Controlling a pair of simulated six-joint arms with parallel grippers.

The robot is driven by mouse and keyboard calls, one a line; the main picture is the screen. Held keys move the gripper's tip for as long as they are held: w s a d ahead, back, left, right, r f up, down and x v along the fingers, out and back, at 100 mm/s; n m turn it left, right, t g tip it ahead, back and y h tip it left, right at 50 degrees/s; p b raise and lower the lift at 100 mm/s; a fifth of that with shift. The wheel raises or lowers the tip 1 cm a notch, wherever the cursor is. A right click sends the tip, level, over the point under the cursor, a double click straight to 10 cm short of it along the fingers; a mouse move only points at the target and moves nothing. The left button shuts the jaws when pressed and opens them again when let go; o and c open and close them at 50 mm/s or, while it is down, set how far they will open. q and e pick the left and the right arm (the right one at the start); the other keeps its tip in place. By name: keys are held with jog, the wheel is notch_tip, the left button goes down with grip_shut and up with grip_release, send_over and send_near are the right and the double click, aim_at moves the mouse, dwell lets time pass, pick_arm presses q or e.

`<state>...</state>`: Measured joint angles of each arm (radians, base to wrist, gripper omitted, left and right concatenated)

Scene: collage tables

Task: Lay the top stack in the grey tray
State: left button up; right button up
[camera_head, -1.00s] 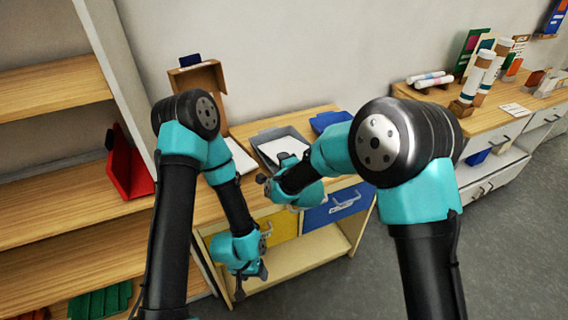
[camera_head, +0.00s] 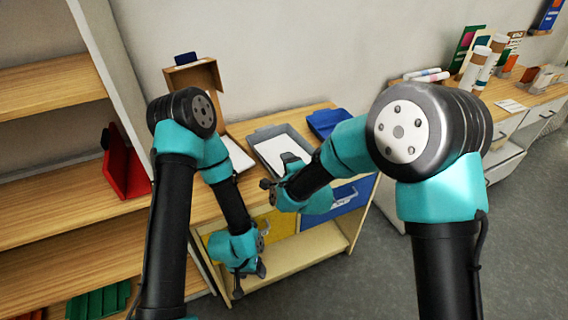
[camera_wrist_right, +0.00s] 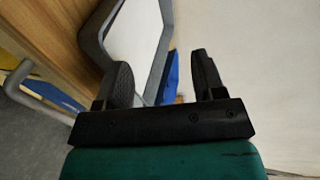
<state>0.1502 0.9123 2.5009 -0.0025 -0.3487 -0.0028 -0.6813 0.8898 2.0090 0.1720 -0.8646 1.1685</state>
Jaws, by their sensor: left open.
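The grey tray (camera_head: 266,132) stands on the wooden top of the low cabinet, with white sheets (camera_head: 283,150) lying inside it. An open cardboard box (camera_head: 197,78) stands to its left, with a white stack (camera_head: 238,155) in front of its raised lid. I cannot tell which paper is the top stack. My right gripper (camera_head: 279,171) is at the tray's near side, open and empty. In the right wrist view its fingers (camera_wrist_right: 164,78) are apart, beside the tray's rim (camera_wrist_right: 92,32). My left gripper (camera_head: 250,280) hangs open and empty in front of the cabinet.
A blue tray (camera_head: 326,121) stands right of the grey tray. Yellow and blue drawers (camera_head: 340,203) are below. A shelf unit with a red holder (camera_head: 124,166) rises at left. A second counter (camera_head: 520,98) with rolls is at right. My right forearm partly covers the cabinet.

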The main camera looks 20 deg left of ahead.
jog(key=v, duration=0.4)
jog(key=shift+w+d, duration=0.2)
jog(key=shift+d, duration=0.1)
jog(key=shift+r, duration=0.1)
notch_tip(320, 180, up, 6)
jog(key=s+d, duration=0.2)
dwell(0.9)
